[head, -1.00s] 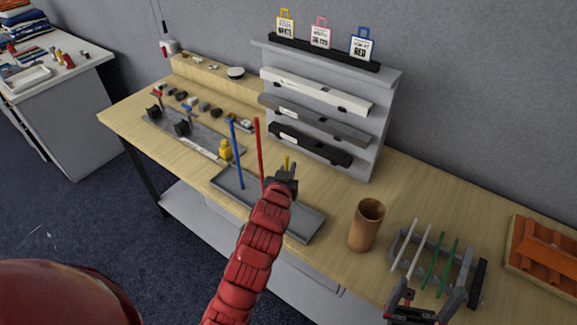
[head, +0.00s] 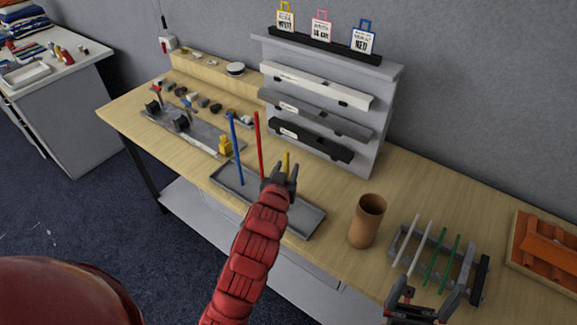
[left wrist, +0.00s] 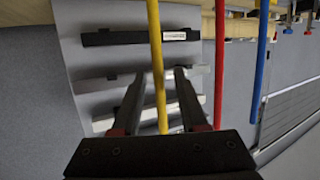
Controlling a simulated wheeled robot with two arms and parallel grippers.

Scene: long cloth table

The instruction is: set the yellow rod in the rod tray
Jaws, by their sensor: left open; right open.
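The yellow rod (head: 286,160) stands about upright at the grey rod tray (head: 310,222); my left gripper hides its lower part in the head view. My left gripper (head: 281,173) is open at the rod. In the left wrist view the yellow rod (left wrist: 157,60) runs between the spread fingers (left wrist: 168,75), with a gap beside it. Its foot is out of that view, so I cannot tell how it sits in the tray. A blue rod (head: 236,150) and a red rod (head: 258,145) stand upright in the tray. My right gripper (head: 414,298) is open and empty at the lower right.
A brown cup (head: 367,222) stands right of the tray. A rack (head: 440,255) holding white and green rods is by my right gripper. An orange bin (head: 545,245) lies at the far right. A grey shelf (head: 320,110) stands behind. Small parts and a yellow object (head: 225,146) lie left.

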